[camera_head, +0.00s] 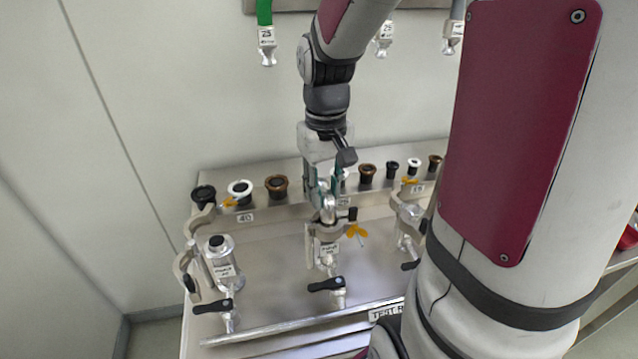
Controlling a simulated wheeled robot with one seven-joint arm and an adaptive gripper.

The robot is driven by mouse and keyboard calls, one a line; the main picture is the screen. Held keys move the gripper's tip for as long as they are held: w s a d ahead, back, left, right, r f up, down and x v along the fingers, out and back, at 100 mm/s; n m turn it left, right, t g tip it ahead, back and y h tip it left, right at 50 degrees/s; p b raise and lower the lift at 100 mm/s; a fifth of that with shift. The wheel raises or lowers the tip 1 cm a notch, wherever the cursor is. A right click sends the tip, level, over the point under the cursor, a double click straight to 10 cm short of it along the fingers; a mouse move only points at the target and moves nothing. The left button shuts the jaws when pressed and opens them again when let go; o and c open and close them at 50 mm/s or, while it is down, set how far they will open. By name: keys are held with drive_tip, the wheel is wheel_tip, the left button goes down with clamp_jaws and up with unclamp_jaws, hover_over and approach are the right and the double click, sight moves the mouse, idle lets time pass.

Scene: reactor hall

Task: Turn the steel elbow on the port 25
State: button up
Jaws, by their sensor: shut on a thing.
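My gripper (323,196) points down over the middle of the steel bench in the head view. Its fingers are shut on a small shiny steel elbow (328,211). The elbow sits at the middle port, just above a clamped steel fitting with a paper label (327,249). The fingers hide much of the elbow and the port behind it, so I cannot read that port's number or tell exactly how the elbow is turned.
A steel bench (275,262) carries a port marked 40 (246,218) at left and another fitting (411,215) at right. Black-handled valves (325,285) stand in front. Several plugs line the back ledge. A green strap with a 25 tag (266,34) hangs above. My arm covers the right side.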

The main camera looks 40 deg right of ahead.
drive_tip(key=shift+a+n+p, duration=0.1)
drive_tip(key=shift+n+p, duration=0.2)
drive_tip(key=shift+n, duration=0.1)
drive_tip(key=shift+n+p, duration=0.4)
drive_tip(key=shift+n, duration=0.1)
drive_tip(key=shift+a+n+p, duration=0.2)
drive_tip(key=shift+n+p, duration=0.3)
drive_tip(key=shift+n, duration=0.2)
drive_tip(key=shift+n, duration=0.4)
drive_tip(key=shift+p, duration=0.4)
drive_tip(key=shift+s+a+n+p, duration=0.15)
drive_tip(key=shift+n+p, duration=0.45)
drive_tip(key=shift+n, duration=0.3)
drive_tip(key=shift+w+a+n+p, duration=0.15)
drive_tip(key=shift+n+p, duration=0.4)
drive_tip(key=shift+n, duration=0.35)
drive_tip(key=shift+s+a+n+p, duration=0.1)
drive_tip(key=shift+s+n+p, duration=0.05)
drive_tip(key=shift+n+p, duration=0.65)
drive_tip(key=shift+s+a+n+p, duration=0.15)
drive_tip(key=shift+n+p, duration=0.35)
drive_tip(key=shift+n, duration=0.5)
drive_tip(key=shift+s+n+p, duration=0.1)
drive_tip(key=shift+n+p, duration=0.25)
drive_tip(key=shift+n, duration=0.15)
drive_tip(key=shift+n, duration=0.4)
